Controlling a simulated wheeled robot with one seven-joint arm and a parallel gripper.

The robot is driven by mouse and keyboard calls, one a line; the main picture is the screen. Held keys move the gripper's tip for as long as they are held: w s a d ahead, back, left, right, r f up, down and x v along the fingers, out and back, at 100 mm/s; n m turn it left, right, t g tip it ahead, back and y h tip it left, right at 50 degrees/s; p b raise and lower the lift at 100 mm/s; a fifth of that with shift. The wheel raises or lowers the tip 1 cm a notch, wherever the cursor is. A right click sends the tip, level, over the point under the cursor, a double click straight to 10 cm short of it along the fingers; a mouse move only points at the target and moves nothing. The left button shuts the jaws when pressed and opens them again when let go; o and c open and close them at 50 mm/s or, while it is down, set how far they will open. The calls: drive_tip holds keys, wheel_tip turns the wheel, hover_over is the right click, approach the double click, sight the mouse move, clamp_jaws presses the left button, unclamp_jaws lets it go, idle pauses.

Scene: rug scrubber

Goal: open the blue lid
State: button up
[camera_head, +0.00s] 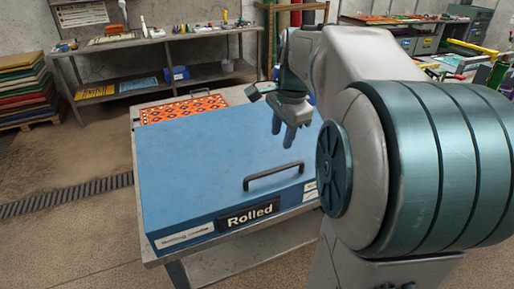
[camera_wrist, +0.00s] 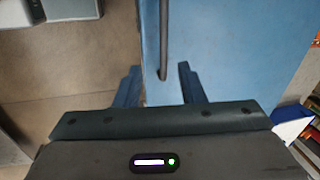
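A dark bar handle (camera_head: 273,175) is fixed near the lid's front edge, towards the right. My gripper (camera_head: 283,138) is above the lid with its fingers pointing down, appearing behind the handle in the head view. In the wrist view my gripper (camera_wrist: 159,86) is open, with its two fingers spread apart. The handle (camera_wrist: 163,40) runs up the picture between their lines, and nothing is held. Contact with the handle cannot be told.
The box stands on a metal table (camera_head: 270,238), with an orange patterned rug (camera_head: 183,109) behind it. A cluttered workbench (camera_head: 150,42) is at the back, and stacked rugs (camera_head: 27,90) are at the left. The floor left of the table is clear.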

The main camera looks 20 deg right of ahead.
drive_tip(key=m, duration=0.1)
approach(277, 170)
drive_tip(key=f, duration=0.2)
drive_tip(key=w+f, duration=0.1)
drive_tip(key=f, duration=0.2)
drive_tip(key=w+f, duration=0.1)
drive_tip(key=f, duration=0.2)
clamp_jaws()
drive_tip(key=shift+r, duration=0.2)
